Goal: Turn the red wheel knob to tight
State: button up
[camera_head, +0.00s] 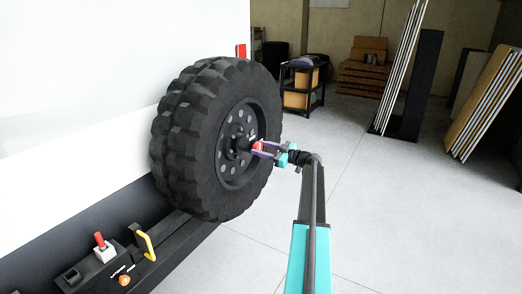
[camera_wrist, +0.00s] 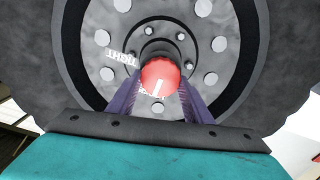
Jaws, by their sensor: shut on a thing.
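The red wheel knob (camera_wrist: 160,78) sits at the hub of the big black tyre (camera_head: 190,125). A white mark shows on the knob's face. The lettering TIGHT (camera_wrist: 121,56) stands on the dark hub to the upper left of the knob in the wrist view. In the head view the knob (camera_head: 258,146) shows small between my fingers. My gripper (camera_wrist: 160,98) is shut on the knob, with one purple finger on each side of it. Some lettering low on the knob is partly hidden and I cannot read it.
A red-handled switch (camera_head: 100,241), a yellow handle (camera_head: 146,243) and an orange button (camera_head: 124,280) are on the dark chassis at lower left. A black shelf cart (camera_head: 303,87) and leaning panels (camera_head: 485,100) stand behind. The grey floor to the right is clear.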

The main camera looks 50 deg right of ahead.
jog(key=shift+f+m+b, duration=0.2)
jog(key=shift+m+b, duration=0.4)
jog(key=shift+b, duration=0.7)
jog(key=shift+f+b, duration=0.1)
jog(key=shift+b, duration=0.35)
jog(key=m+b, duration=0.2)
jog(key=b, duration=0.1)
jog(key=shift+d+m, duration=0.1)
jog(key=shift+m, duration=0.2)
jog(key=m+b, duration=0.2)
jog(key=b, duration=0.1)
jog(key=shift+d+m, duration=0.1)
jog(key=shift+m, duration=0.2)
jog(key=m+b, duration=0.2)
jog(key=m, duration=0.1)
jog(key=shift+d, duration=0.1)
jog(key=m+b, duration=0.1)
jog(key=m, duration=0.3)
jog(key=shift+b, duration=0.3)
jog(key=m, duration=0.4)
jog(key=shift+d, duration=0.1)
jog(key=shift+m, duration=0.3)
